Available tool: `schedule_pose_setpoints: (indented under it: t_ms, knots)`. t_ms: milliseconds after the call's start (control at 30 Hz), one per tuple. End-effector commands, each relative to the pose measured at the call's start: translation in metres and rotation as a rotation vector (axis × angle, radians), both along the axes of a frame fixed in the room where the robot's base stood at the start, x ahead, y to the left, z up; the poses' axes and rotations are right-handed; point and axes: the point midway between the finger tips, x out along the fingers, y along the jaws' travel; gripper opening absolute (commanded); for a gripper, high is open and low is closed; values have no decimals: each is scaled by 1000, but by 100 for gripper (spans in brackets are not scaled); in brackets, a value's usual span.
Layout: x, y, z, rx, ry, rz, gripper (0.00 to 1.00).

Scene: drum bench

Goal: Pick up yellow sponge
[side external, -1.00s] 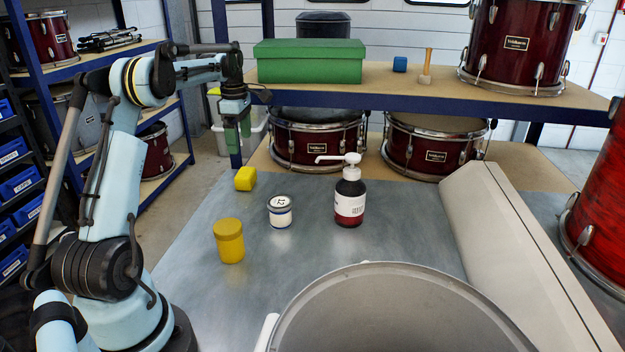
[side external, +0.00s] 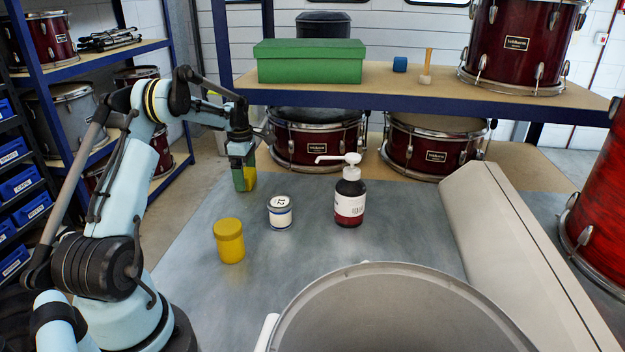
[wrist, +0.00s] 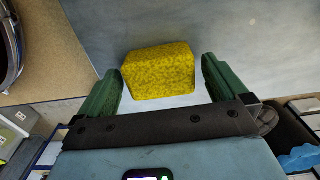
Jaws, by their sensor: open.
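The yellow sponge (side external: 249,178) rests on the grey bench top near its far left edge, partly hidden behind my gripper (side external: 243,182) in the side external view. In the wrist view the sponge (wrist: 158,71) lies between the two green fingers of my gripper (wrist: 161,78). The fingers are open, with a visible gap on each side of the sponge. I cannot tell their exact height over the bench.
A blue shelf edge (side external: 420,101) runs above the back of the bench.

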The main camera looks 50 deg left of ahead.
Motion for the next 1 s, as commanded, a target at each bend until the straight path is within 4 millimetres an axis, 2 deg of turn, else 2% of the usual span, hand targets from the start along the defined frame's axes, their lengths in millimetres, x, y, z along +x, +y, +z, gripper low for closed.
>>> schedule_pose_setpoints:
  t_ms: [300, 600, 867, 1000]
  knots:
    - [0, 0, -5, 0, 0, 0, 98]
    - [0, 0, -5, 0, 0, 0, 52]
    - [0, 0, -4, 0, 0, 0, 52]
    - [0, 0, 2, 0, 0, 0, 52]
